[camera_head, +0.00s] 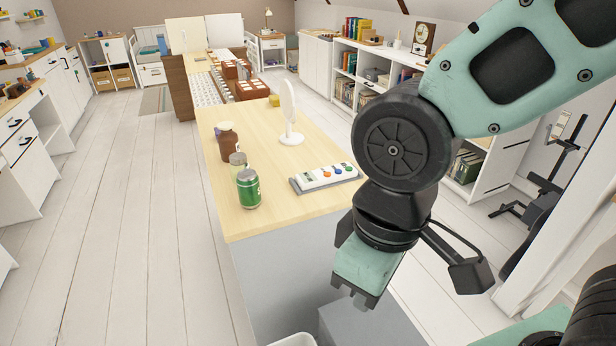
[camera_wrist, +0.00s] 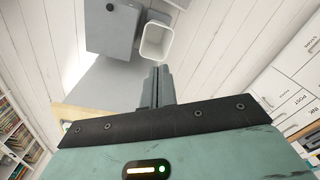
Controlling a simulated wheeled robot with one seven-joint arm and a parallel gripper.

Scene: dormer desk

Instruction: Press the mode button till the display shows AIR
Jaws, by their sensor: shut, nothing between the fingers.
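A white control panel (camera_head: 325,177) with orange, blue and green round buttons lies on a grey base near the right edge of the wooden desk top (camera_head: 280,205). Its display and any lettering are too small to read. Which button is the mode button cannot be told. My gripper (camera_head: 358,298) hangs in front of the desk's near side, below the desk top and apart from the panel. In the wrist view its fingers (camera_wrist: 158,84) are together with nothing between them. The panel does not show clearly in the wrist view.
A green can (camera_head: 248,189), a pale jar (camera_head: 238,163), a brown bottle (camera_head: 228,142) and a white round-headed stand (camera_head: 289,115) stand on the desk. A white bin (camera_wrist: 156,42) and a grey cabinet (camera_wrist: 112,28) are on the floor below. Open floor lies left of the desk.

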